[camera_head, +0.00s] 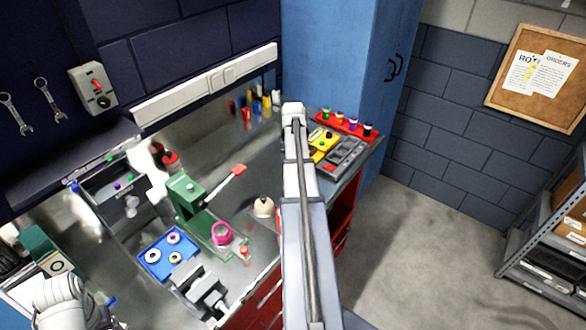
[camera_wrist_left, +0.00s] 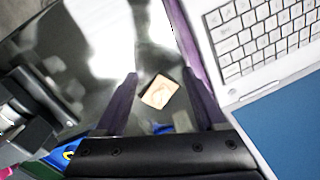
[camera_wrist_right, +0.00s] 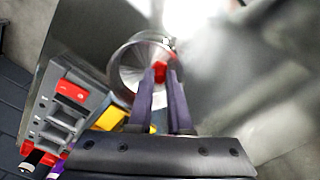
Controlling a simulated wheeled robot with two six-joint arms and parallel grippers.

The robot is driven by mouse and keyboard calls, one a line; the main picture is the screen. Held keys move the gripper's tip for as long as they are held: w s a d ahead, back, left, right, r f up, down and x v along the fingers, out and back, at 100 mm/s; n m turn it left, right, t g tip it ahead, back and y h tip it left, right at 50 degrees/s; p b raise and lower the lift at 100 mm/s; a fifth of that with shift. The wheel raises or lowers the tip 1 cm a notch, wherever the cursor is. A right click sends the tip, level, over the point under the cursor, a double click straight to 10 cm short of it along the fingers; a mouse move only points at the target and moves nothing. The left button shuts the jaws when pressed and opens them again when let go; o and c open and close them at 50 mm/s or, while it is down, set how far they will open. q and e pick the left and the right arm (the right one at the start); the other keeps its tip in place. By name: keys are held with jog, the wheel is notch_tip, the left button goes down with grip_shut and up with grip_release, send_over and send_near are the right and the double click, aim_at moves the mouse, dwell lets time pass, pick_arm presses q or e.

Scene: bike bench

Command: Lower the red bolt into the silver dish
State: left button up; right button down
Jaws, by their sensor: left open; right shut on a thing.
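In the right wrist view, the round silver dish (camera_wrist_right: 125,76) stands on the bench, partly hidden by my fingers. My right gripper (camera_wrist_right: 163,82) is shut on the red bolt (camera_wrist_right: 160,70), whose red end shows at the fingertips. The bolt is over the dish's inside; its height above the dish floor I cannot tell. In the head view my right arm reaches up the middle and hides the dish and bolt. My left gripper (camera_wrist_left: 158,75) is open and empty, above the bench with a small tan square (camera_wrist_left: 159,92) between and below its fingers.
A grey tray (camera_wrist_right: 65,120) and a yellow tray (camera_wrist_right: 112,117) stand close left of the dish. In the head view, a green press (camera_head: 190,200), a blue tray (camera_head: 153,268) and a grey vise (camera_head: 195,280) stand left of my right arm. A laptop (camera_wrist_left: 265,45) lies beside my left gripper.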

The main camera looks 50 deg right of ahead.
jog(key=c, duration=0.8)
grip_release()
jog(key=shift+o, duration=0.2)
pick_arm(q)
notch_tip(320, 180, up, 8)
jog(key=p, duration=0.7)
jog(key=shift+p, duration=0.4)
pick_arm(e)
notch_tip(320, 180, up, 8)
jog(key=shift+f, duration=0.1)
pick_arm(q)
jog(key=shift+f, duration=0.1)
